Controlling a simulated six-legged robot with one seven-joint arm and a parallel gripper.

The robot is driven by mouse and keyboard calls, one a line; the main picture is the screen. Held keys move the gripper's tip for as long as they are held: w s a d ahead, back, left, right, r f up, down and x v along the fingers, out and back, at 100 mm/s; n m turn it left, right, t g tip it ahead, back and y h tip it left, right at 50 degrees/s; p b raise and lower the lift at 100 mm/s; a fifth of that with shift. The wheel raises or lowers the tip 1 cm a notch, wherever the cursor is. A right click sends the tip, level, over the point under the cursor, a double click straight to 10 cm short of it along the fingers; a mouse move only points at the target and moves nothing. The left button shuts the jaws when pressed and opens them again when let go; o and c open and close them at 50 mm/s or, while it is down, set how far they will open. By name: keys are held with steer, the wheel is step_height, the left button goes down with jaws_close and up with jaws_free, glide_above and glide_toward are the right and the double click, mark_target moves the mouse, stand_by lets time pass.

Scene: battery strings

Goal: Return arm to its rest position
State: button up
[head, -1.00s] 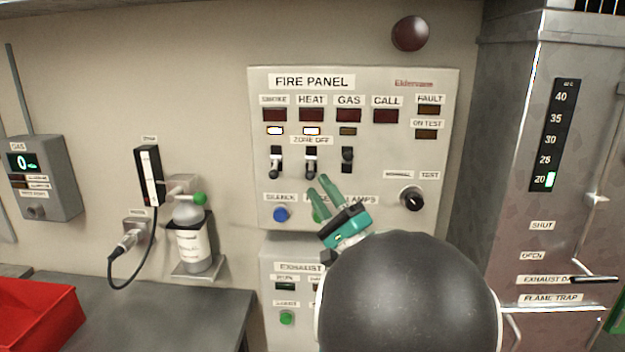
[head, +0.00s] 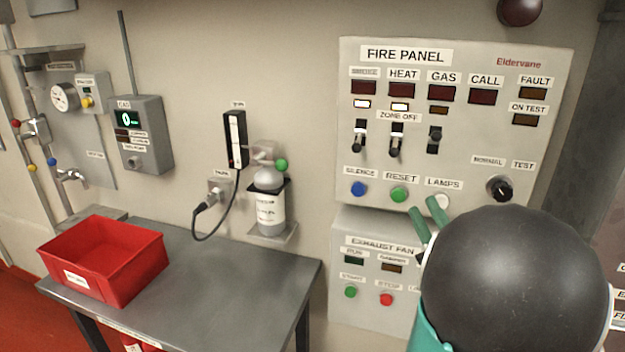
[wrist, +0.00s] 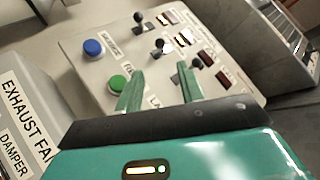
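My gripper (head: 428,222) has green fingers and shows below the fire panel's lower edge in the head view, partly hidden behind my dark round arm joint. In the wrist view my gripper (wrist: 160,90) has its two fingers spread apart with nothing between them. The fire panel (head: 455,60) is on the wall beyond the fingers; it also shows in the wrist view (wrist: 90,75). The fingers look apart from the panel, though the exact gap cannot be told.
The exhaust fan panel (head: 350,225) is below the fire panel, close to my gripper. A grey table (head: 215,265) with a red bin (head: 115,280) stands at left. A gas bottle (head: 268,208) and a gas meter (head: 143,150) are on the wall.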

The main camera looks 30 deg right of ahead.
steer(key=w+a+f+n+g+y, duration=0.1)
steer(key=w+a+n+g+y, duration=0.3)
steer(key=a, duration=0.4)
steer(key=w+a+f+n+g+y, duration=0.1)
steer(key=a+n+g+y, duration=0.1)
steer(key=a+g+y, duration=0.35)
steer(key=w+a+f+n+g+y, duration=0.1)
steer(key=w+a+n+g+y, duration=0.15)
steer(key=a+y, duration=0.55)
steer(key=s+a+f+n+g+h, duration=0.8)
steer(key=a+n+h, duration=0.2)
steer(key=h, duration=0.5)
steer(key=shift+a, duration=0.8)
steer(key=shift+d, duration=0.15)
